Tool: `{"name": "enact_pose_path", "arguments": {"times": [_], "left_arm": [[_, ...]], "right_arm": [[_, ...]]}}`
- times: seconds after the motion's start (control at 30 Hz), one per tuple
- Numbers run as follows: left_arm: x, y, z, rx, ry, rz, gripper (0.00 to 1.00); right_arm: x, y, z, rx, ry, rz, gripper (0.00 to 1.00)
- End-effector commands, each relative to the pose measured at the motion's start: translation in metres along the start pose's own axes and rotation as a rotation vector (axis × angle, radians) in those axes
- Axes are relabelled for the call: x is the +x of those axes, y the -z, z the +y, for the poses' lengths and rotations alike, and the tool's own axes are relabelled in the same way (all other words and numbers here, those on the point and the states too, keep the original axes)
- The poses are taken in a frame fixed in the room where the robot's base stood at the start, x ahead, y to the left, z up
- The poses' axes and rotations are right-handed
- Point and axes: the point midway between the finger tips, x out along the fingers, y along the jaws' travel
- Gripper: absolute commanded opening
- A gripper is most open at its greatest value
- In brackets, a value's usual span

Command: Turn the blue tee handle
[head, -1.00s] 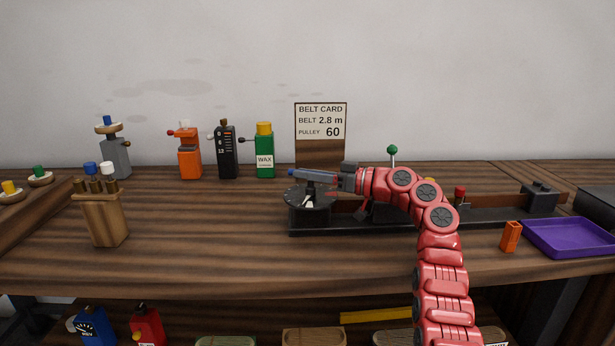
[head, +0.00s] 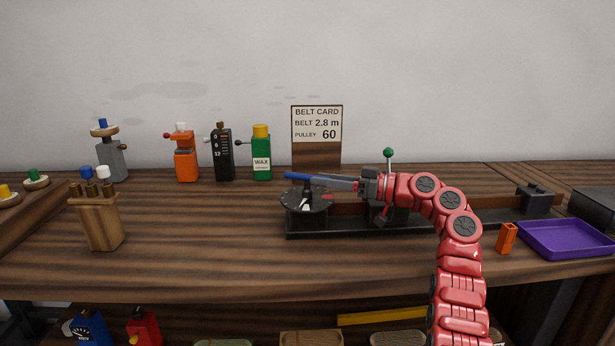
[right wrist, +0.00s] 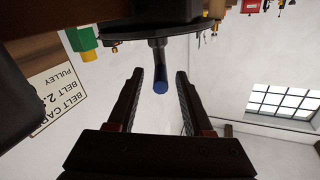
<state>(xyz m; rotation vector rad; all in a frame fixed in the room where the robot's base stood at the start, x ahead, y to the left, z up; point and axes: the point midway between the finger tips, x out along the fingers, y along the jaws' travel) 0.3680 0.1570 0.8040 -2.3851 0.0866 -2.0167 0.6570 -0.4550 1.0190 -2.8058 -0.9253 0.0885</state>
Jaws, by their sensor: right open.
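The blue tee handle (head: 303,176) is a bar on a dark post above a round black dial (head: 297,204) with a white mark, at the left end of the black bench device. In the right wrist view the blue end of the handle (right wrist: 160,87) points at the camera, between the finger lines near their tips. My right gripper (head: 328,182) comes from the right, open, its fingers pointing left at the handle's right part; the fingers (right wrist: 160,76) are apart with nothing clamped. Contact cannot be told. My left gripper is not in view.
A belt card (head: 317,124) stands behind the dial. A green-knobbed lever (head: 388,153) rises behind my right arm. An orange block (head: 506,237) and a purple tray (head: 565,238) are at right.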

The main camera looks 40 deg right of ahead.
Motion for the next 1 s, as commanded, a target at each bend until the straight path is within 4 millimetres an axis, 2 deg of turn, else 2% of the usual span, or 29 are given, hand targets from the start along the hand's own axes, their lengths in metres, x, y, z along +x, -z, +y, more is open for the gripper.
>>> {"name": "enact_pose_path", "arguments": {"times": [0.03, 0.2, 0.43, 0.6, 0.87, 1.0], "left_arm": [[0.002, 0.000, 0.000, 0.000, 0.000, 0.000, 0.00], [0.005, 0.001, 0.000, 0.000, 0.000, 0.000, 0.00], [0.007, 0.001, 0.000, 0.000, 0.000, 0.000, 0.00], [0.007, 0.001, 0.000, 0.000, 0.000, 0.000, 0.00], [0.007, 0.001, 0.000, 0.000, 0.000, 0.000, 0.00], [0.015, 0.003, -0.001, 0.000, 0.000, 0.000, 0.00]], "right_arm": [[-0.015, 0.001, 0.001, 0.001, -0.004, 0.000, 0.51], [-0.060, 0.001, 0.001, 0.002, -0.005, 0.001, 0.51], [-0.104, 0.000, 0.001, 0.002, -0.003, 0.001, 0.51], [-0.117, -0.001, 0.001, 0.003, 0.000, 0.000, 0.51], [-0.119, -0.001, 0.000, 0.001, 0.001, 0.000, 0.51], [-0.119, 0.008, -0.002, 0.001, 0.001, 0.000, 0.29]]}}
